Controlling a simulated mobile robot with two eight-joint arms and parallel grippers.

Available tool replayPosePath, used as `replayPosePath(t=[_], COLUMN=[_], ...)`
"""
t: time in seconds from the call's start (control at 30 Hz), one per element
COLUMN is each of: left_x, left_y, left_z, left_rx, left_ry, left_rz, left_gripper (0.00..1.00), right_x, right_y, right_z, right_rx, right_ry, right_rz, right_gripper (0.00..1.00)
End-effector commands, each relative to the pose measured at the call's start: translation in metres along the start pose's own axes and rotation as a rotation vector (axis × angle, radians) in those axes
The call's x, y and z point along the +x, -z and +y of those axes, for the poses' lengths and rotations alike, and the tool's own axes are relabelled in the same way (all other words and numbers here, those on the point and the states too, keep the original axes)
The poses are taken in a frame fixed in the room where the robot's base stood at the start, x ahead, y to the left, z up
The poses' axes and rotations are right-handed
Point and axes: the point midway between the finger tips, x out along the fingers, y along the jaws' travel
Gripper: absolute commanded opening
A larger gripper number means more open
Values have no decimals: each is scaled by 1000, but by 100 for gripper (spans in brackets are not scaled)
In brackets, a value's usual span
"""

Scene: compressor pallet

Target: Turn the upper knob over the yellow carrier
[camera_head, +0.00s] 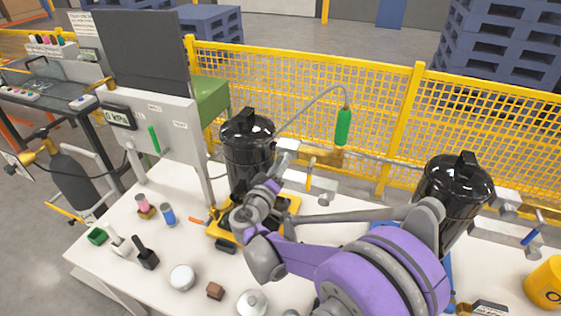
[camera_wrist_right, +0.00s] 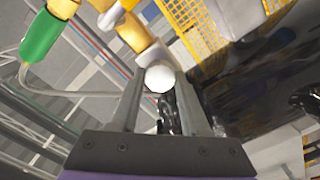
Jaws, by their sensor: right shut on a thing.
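The yellow carrier (camera_head: 222,231) sits on the white table under a black compressor (camera_head: 247,155). My right arm reaches in from the lower right, and its gripper (camera_head: 283,162) is at the silver fitting (camera_head: 287,145) beside the compressor, above the carrier. In the right wrist view, the gripper's two grey fingers (camera_wrist_right: 160,85) are shut on a round white knob (camera_wrist_right: 159,77). A brass fitting (camera_wrist_right: 131,34) is just beyond it. My left gripper is out of view.
A green cylinder (camera_head: 343,126) on a curved hose stands near the gripper. A second black compressor (camera_head: 455,195) is at the right. A gauge panel (camera_head: 150,125) stands at the left. Several small items lie on the front of the table (camera_head: 112,265). A yellow fence (camera_head: 300,95) runs behind.

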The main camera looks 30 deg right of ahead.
Motion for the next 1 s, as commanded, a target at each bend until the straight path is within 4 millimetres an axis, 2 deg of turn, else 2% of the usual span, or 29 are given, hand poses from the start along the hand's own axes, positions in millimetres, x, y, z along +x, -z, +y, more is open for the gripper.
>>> replayPosePath(t=[0.2,0.43,1.0], left_x=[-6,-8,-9], left_y=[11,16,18], left_z=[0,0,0], left_rx=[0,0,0], left_ry=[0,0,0], left_rz=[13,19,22], left_gripper=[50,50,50], right_x=[0,0,0], right_y=[2,1,0], right_z=[1,0,0], right_rx=[158,263,313], right_ry=[0,0,1], right_rz=[1,0,0], right_gripper=[0,0,0])
